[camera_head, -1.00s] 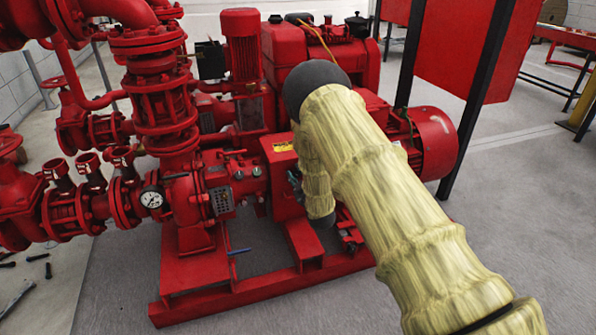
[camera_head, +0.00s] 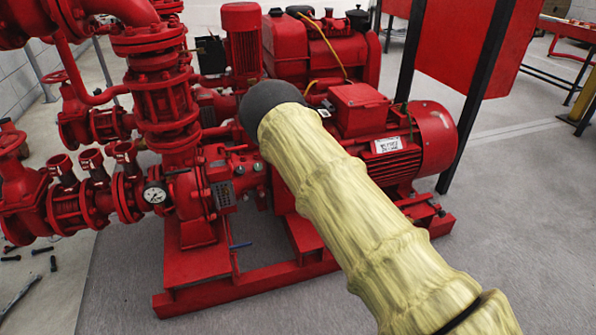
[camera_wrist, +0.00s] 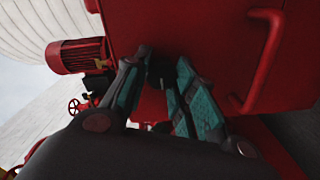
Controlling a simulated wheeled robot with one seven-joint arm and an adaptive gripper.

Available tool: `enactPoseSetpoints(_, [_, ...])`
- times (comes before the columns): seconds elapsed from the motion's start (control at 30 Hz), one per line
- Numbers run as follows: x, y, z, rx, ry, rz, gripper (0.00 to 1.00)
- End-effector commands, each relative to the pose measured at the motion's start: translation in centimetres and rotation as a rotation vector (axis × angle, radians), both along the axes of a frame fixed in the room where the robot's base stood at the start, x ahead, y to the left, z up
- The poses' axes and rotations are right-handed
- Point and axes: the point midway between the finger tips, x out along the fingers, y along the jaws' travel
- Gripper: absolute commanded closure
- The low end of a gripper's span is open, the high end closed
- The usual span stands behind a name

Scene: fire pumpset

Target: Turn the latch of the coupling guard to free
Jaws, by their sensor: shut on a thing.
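In the wrist view my gripper (camera_wrist: 163,61) has its two teal-padded fingers against a large red panel, which looks like the coupling guard (camera_wrist: 222,45). The fingers are shut on a small dark piece (camera_wrist: 156,74), apparently the latch. It is mostly hidden between the fingertips, so its angle cannot be told. In the head view my yellow-sleeved arm covers my gripper, the latch and most of the guard.
The red pump (camera_head: 190,195) with its pipes and gauge (camera_head: 154,194) stands left of my arm. The red motor (camera_head: 425,140) stands to the right. A red bar (camera_wrist: 264,62) stands out near the fingers.

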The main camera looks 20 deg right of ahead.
Motion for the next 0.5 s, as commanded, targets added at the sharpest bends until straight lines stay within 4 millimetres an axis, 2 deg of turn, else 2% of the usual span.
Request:
enactPoseSetpoints(0.33, [-0.08, 0.18, -0.19, -0.001, 0.003, 0.002, 0.98])
enactPoseSetpoints(0.37, [-0.08, 0.18, -0.18, -0.001, 0.002, 0.002, 0.7])
enactPoseSetpoints(0.47, [-0.08, 0.15, -0.17, -0.001, 0.002, 0.002, 0.52])
enactPoseSetpoints(0.5, [-0.06, 0.13, -0.15, -0.001, 0.002, 0.002, 0.52])
